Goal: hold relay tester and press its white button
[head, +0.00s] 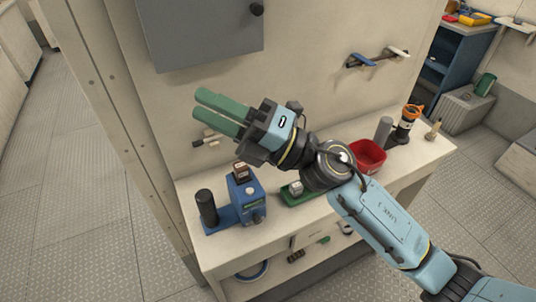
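A blue boxy device (245,200), which looks like the relay tester, stands on the left part of the bench. A brown block sits on its top, and a black cylinder (206,207) stands on its blue base at the left. A small pale patch and a round knob show on its body; I cannot tell which is the white button. My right gripper (199,104) is above and behind the device, clear of it. Its two green fingers point left, narrowly parted, with nothing seen between them. My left gripper is not in view.
The cream bench (230,243) also carries a green tray (301,198) partly behind my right arm, a red bin (368,157), a grey cylinder (383,131) and an orange-topped black item (408,122). A grey wall cabinet (205,35) hangs above. Floor is clear at left.

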